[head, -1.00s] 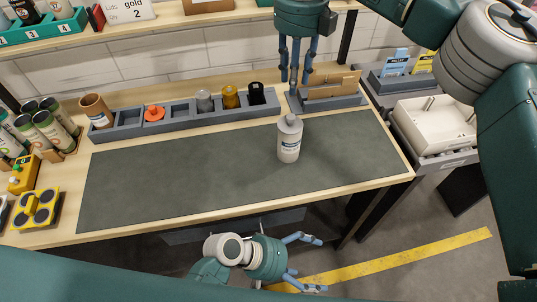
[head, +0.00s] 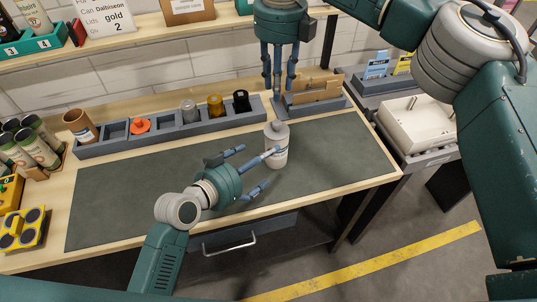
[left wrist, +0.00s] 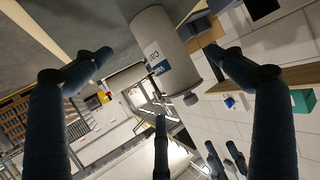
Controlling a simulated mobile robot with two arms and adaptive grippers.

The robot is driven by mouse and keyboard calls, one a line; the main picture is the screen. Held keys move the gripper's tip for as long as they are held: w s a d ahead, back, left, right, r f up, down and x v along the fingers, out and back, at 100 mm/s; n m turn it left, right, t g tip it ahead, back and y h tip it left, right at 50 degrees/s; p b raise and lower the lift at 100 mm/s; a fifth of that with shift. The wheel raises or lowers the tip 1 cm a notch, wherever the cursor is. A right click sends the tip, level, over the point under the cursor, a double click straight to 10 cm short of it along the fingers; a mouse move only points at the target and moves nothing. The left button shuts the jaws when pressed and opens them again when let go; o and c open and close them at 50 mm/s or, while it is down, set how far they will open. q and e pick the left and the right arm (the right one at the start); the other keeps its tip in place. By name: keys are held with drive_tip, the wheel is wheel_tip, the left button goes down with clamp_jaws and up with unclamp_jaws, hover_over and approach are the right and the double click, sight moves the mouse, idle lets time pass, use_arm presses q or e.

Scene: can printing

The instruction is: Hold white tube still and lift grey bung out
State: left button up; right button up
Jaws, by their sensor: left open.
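The white tube (head: 277,153) stands upright on the dark mat, and the grey bung (head: 279,127) sits in its top. In the left wrist view the labelled tube (left wrist: 163,47) lies between my spread fingers, with the bung (left wrist: 188,94) at its end. My left gripper (head: 262,168) is open at the tube's left side, with one finger overlapping the tube in the head view. I cannot tell whether that finger touches it. My right gripper (head: 279,86) hangs fingers down behind the tube, open and empty, above the grey holder.
A grey rack (head: 165,135) behind the mat holds an orange piece (head: 140,126) and grey, amber and black bungs. A grey holder (head: 315,107) with cardboard stands at the back right. The mat (head: 110,200) is clear on the left.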

use_arm(q)
drive_tip(key=x, duration=0.9)
drive_tip(key=shift+w+d+f, duration=0.15)
drive_tip(key=shift+w+d, duration=0.1)
drive_tip(key=shift+w, duration=0.05)
